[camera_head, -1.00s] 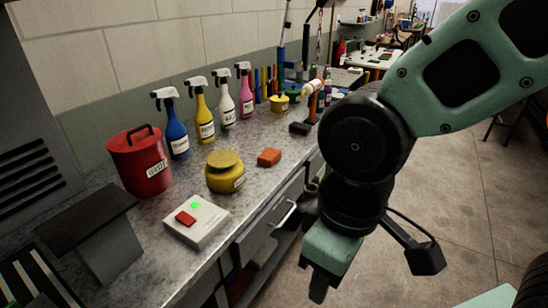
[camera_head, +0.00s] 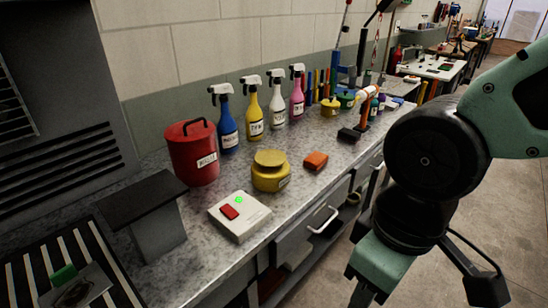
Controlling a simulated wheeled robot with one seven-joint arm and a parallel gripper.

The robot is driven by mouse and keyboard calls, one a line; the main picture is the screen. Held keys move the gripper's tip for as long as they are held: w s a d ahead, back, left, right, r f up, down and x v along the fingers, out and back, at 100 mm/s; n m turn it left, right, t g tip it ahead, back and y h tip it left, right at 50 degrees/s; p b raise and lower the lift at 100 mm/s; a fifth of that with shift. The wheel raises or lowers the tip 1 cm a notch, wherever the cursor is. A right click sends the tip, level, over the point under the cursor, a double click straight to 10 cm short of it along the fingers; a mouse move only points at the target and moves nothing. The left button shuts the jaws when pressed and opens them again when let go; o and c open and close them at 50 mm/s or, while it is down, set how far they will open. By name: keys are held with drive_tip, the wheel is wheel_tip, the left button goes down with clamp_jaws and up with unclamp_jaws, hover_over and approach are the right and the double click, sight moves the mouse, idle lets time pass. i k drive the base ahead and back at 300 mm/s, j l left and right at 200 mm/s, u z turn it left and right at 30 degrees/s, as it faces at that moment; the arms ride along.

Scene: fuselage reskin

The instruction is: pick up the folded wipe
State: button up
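A small orange block-like thing (camera_head: 316,161) lies on the speckled grey bench top (camera_head: 205,212), to the right of a squat yellow jar (camera_head: 271,172). It may be the folded wipe, but I cannot tell for sure. No other thing in view is clearly a folded wipe. My gripper (camera_head: 362,292) hangs at the lower right, in front of the bench and apart from everything on it. Its fingertips are cut off by the bottom edge, so its opening is not clear.
A red waste can (camera_head: 193,153), several spray bottles (camera_head: 254,112) and a white box with a red button (camera_head: 239,215) stand on the bench. A dark stand (camera_head: 156,222) and striped surface (camera_head: 38,262) are at left. Open floor (camera_head: 424,263) lies to the right.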

sight(316, 160)
drive_tip(key=i+u, duration=0.4)
drive_tip(key=i+l+u, duration=0.25)
drive_tip(key=i+u, duration=0.15)
drive_tip(key=i, duration=0.1)
